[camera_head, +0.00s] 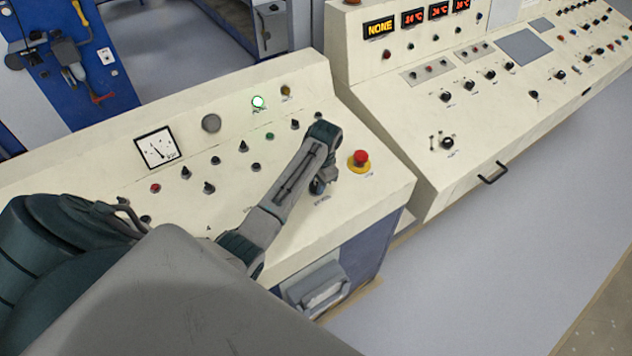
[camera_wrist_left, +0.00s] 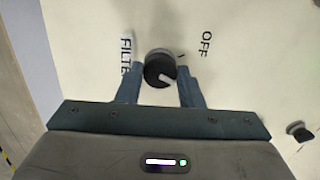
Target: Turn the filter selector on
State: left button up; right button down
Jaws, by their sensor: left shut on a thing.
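The filter selector (camera_wrist_left: 156,66) is a round black knob with a white pointer mark on the cream panel, between the printed words "FILTE…" and "OFF". In the left wrist view the pointer mark slants toward the lower right, toward the right finger. My left gripper (camera_wrist_left: 161,72) has a finger on each side of the knob and is shut on it. In the head view my left gripper (camera_head: 325,177) is down at the near right part of the left console, and the selector (camera_head: 317,187) is mostly hidden by it. My right gripper is not in view.
A red emergency button (camera_head: 361,158) on a yellow base stands just right of the gripper. Several black knobs, a round green lamp (camera_head: 258,102) and a dial meter (camera_head: 157,148) are on the same console (camera_head: 230,90). A second console (camera_head: 400,110) stands to the right.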

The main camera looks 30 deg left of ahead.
pick_arm(q)
jog(key=shift+m, duration=0.5)
jog(key=o, duration=1)
jog(key=shift+c, duration=0.2)
